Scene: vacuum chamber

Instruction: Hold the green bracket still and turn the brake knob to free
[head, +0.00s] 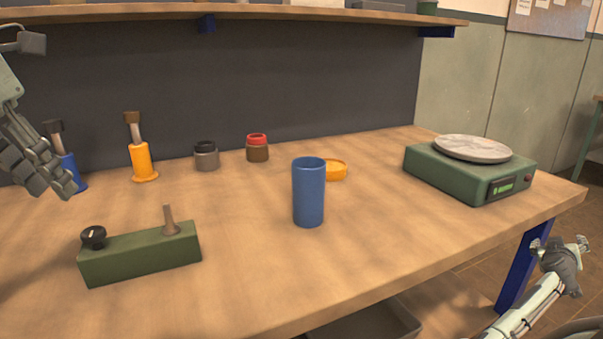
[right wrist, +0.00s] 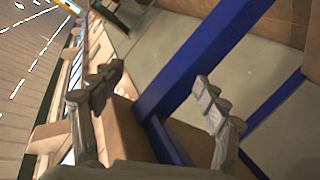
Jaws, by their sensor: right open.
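The green bracket (head: 145,256) is a long block lying on the front left of the wooden bench. The brake knob, a black dial with a pale mark (head: 93,237), sits on top of its left end. A brown-grey peg (head: 169,220) stands up from its right end. My left gripper (head: 58,190) hangs above the bench at the left edge, behind and left of the bracket, not touching it; its finger gap is not clear. My right gripper (head: 561,244) is open and empty off the bench's right side; its two spread fingers show in the right wrist view (right wrist: 160,88).
Two jars, an orange-based post (head: 143,162) and a blue-based one (head: 66,170) stand along the back. A green scale (head: 470,175) is at right. The front middle is clear.

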